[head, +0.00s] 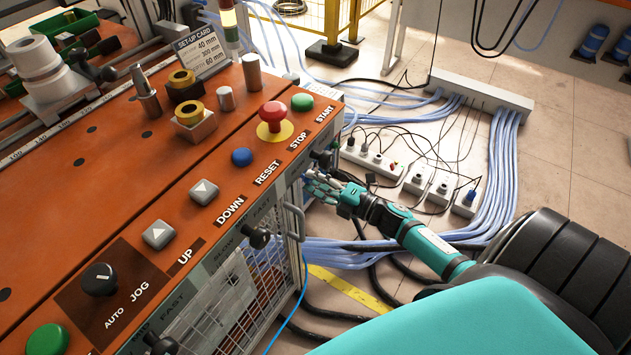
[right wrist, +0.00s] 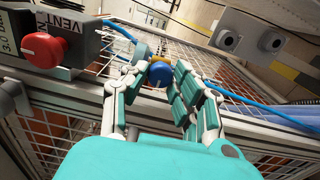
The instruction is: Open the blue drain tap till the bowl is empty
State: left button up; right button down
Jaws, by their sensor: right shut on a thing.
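The blue drain tap (right wrist: 160,75) shows in the right wrist view as a round blue knob with a light mark on its face. A brass-coloured part shows just beside it. My right gripper (right wrist: 161,84) is shut on the tap, with fingers on both sides of it. In the head view my right gripper (head: 322,186) is at the right side of the orange machine, below its front edge, and its fingers largely hide the tap. I see no bowl that I can make out, nor any water. My left gripper is not in view.
The orange control panel (head: 140,190) with buttons and knobs fills the left. A wire-mesh side (right wrist: 85,125) surrounds the tap area. A red knob (right wrist: 43,50) on a block marked VENT is close to my fingers. Cables and power strips (head: 375,158) lie on the floor.

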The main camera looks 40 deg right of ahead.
jog(key=shift+f, duration=0.1)
jog(key=c, duration=1)
grip_release()
jog(key=shift+c, duration=0.2)
jog(key=v, duration=1.2)
jog(key=shift+a, duration=0.1)
